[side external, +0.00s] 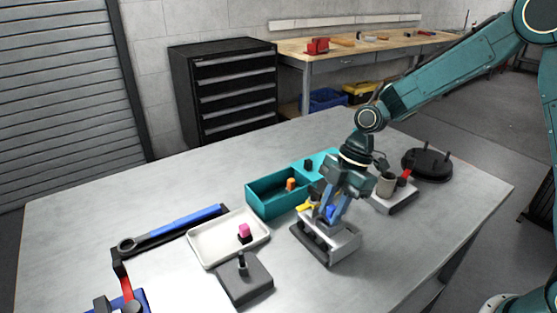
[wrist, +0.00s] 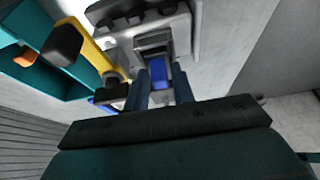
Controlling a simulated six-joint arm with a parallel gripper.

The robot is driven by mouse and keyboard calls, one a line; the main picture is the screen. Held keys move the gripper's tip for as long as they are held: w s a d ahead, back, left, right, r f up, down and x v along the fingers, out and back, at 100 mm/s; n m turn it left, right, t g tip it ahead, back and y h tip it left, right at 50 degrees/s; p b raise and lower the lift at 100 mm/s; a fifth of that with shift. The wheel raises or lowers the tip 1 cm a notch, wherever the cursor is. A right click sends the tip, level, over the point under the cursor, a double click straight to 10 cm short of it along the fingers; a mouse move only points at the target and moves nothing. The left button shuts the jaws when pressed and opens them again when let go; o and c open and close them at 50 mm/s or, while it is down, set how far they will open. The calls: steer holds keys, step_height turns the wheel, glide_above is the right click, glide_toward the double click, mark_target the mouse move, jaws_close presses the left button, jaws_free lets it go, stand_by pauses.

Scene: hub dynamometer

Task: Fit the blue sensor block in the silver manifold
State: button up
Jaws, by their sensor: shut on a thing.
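The silver manifold (side external: 345,243) stands on the table with a dark slotted front, and it fills the top of the wrist view (wrist: 185,38). My gripper (side external: 331,214) points down over the manifold. Its two fingers (wrist: 161,88) are shut on the blue sensor block (wrist: 159,74), which also shows as a small blue patch in the side view (side external: 330,211). The block is at or just above a slot in the manifold's top; I cannot tell whether it touches or is inside. The fingers hide part of the block.
A yellow part with a black knob (wrist: 88,52) sits close beside the fingers. A teal bin (side external: 262,202), a white tray (side external: 213,248) with a pink-topped piece and a grey block (side external: 246,283) stand left. A grey stand with a cup (side external: 386,185) and a black disc (side external: 427,165) are right.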

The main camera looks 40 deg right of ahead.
steer(key=shift+f, duration=0.15)
steer(key=o, duration=0.7)
steer(key=v, duration=1.2)
steer(key=shift+d, duration=0.1)
